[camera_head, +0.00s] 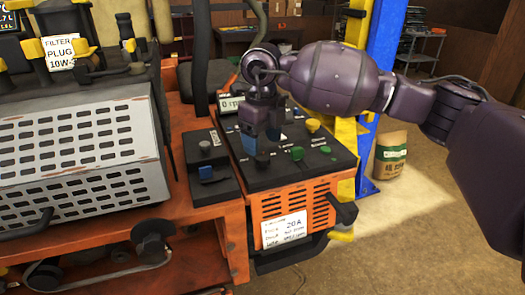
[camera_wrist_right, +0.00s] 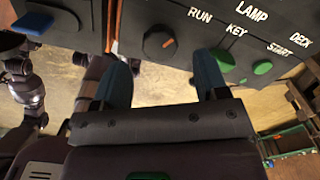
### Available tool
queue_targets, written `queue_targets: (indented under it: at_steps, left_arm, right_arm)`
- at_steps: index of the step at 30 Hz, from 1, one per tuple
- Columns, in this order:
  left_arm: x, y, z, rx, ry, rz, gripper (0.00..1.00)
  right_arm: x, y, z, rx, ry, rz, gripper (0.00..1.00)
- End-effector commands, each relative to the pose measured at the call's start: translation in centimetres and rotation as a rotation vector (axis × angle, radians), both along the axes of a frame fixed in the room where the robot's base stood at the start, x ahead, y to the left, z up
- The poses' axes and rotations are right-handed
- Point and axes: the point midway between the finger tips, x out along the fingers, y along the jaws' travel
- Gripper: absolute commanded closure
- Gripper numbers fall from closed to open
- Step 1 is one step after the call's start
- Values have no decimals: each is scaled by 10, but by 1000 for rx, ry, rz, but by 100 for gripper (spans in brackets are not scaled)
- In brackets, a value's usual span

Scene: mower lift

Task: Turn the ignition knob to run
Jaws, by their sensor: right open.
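In the head view this dark knob (camera_head: 262,159) is just below my right gripper (camera_head: 264,140). My right gripper also shows in the right wrist view (camera_wrist_right: 163,83). It is open, with its blue fingertips on either side of the knob and a gap to each side. I cannot tell whether the fingertips reach down to the knob's height. My left gripper is not in view.
A green knob (camera_head: 297,153) and a yellow knob (camera_head: 313,125) stand on the same panel, right of the gripper. A display (camera_head: 231,104) is behind it. A box with a blue switch (camera_head: 206,172) is left. A blue post (camera_head: 383,70) rises behind my arm.

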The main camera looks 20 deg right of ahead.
Motion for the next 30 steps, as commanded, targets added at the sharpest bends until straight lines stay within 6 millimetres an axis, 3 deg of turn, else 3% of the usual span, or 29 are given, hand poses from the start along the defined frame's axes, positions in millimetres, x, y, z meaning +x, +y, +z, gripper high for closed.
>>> queue_targets:
  at_steps: [6,12,30]
  left_arm:
    - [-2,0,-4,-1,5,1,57]
    - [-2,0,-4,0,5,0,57]
    - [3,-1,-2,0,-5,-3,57]
  right_arm:
    - [0,0,40,1,-3,0,33]
    - [0,0,62,1,-1,0,33]
    - [0,0,68,0,0,0,33]
